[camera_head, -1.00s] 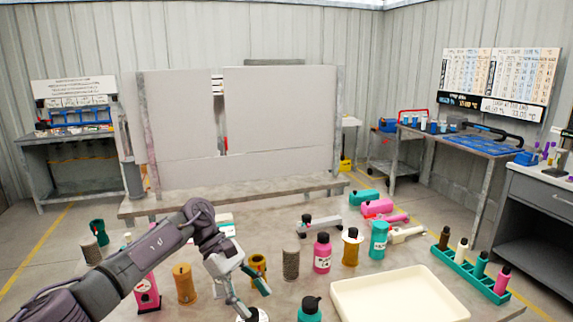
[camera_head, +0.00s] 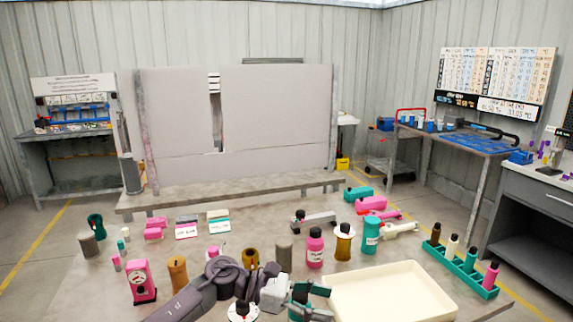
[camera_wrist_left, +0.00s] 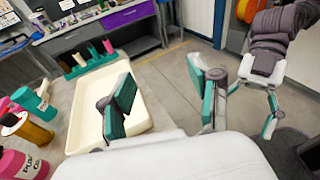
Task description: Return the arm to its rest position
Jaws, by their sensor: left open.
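My left arm comes in low at the bottom of the head view. Its left gripper (camera_head: 322,301) is over the front of the table, beside the left edge of the cream tray (camera_head: 392,296). In the left wrist view the teal-padded fingers of the left gripper (camera_wrist_left: 160,95) are spread apart with nothing between them; the tray (camera_wrist_left: 82,124) shows past the left finger. My right gripper (camera_wrist_left: 252,105) hangs at the right of the left wrist view, with its teal fingers apart and empty. It does not show in the head view.
Bottles and parts crowd the table (camera_head: 80,290): a pink gauge (camera_head: 140,282), a pink bottle (camera_head: 315,250), a teal bottle (camera_head: 371,236) and a teal rack (camera_head: 462,272) of small bottles. A dark round-based item (camera_head: 243,311) sits close under my arm. Clear floor shows right of the table.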

